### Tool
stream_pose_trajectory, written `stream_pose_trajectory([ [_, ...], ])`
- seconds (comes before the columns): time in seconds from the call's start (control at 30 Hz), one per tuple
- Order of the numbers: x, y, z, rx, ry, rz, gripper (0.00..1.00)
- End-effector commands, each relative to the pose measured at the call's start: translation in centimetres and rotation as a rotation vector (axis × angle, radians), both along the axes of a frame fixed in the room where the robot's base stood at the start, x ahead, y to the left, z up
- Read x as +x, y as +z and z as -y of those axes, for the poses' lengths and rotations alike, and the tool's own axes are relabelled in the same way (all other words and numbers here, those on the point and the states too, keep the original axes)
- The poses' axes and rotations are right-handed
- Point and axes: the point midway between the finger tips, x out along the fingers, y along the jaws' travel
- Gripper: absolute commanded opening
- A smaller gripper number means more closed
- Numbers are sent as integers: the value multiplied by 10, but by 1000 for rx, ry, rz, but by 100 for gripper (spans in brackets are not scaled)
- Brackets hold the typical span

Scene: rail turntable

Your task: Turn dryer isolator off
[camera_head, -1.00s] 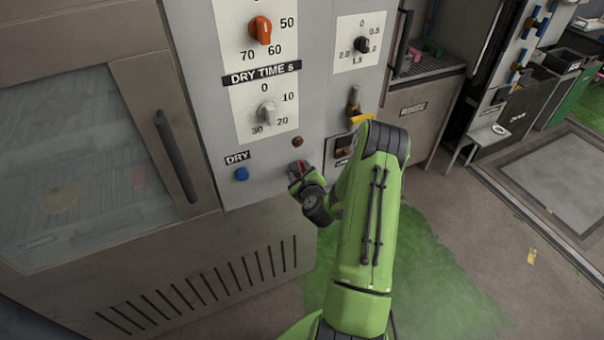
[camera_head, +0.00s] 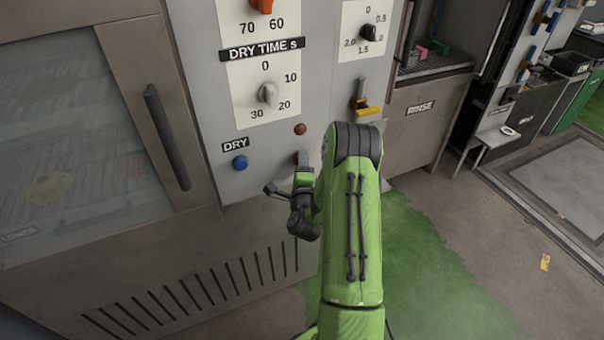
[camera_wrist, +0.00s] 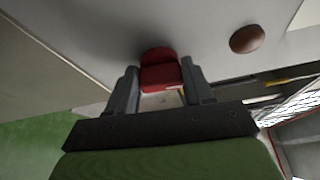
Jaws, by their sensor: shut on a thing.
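A red isolator handle (camera_wrist: 160,72) on the grey panel lies between my gripper's two fingers (camera_wrist: 161,84) in the wrist view. The fingers are shut on it, one on each side. In the head view my gripper (camera_head: 303,176) is at the lower edge of the panel, below the brown round lamp (camera_head: 300,129). There the handle is mostly hidden by my gripper, with a reddish-brown patch showing above it. The lamp also shows in the wrist view (camera_wrist: 247,38), right of the handle and apart from the fingers.
A blue button (camera_head: 240,162) under the DRY label sits left of my gripper. The dry-time dial (camera_head: 268,94) is above. A yellow-ended lever (camera_head: 367,111) is on the panel at upper right. The dryer door handle (camera_head: 166,137) stands out at left. Open floor lies at right.

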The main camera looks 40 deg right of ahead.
Motion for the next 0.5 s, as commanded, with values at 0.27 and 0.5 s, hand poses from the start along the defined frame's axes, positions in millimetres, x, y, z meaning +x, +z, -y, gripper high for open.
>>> stream_pose_trajectory([
  [0.27,0,-4,-1,-108,2,-33,21],
  [0.5,0,-4,-1,-139,1,-44,21],
])
